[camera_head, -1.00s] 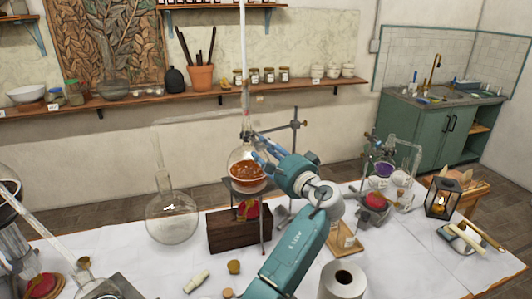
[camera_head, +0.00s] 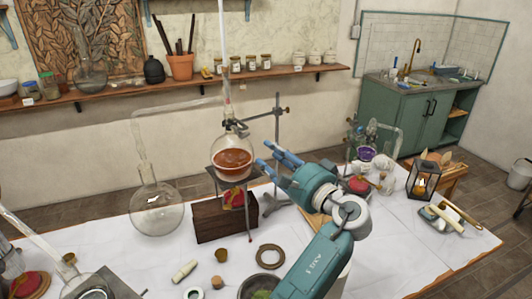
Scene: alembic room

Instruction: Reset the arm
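The flask sits upright on a metal stand (camera_head: 248,212) over a dark wooden block (camera_head: 212,220).
A large clear flask (camera_head: 157,210) stands left on the white-covered table (camera_head: 140,262). A retort stand (camera_head: 277,140) rises behind the gripper. A ring (camera_head: 270,256), corks and a bowl (camera_head: 258,286) lie in front. A lantern (camera_head: 424,180) and more glassware are at right.

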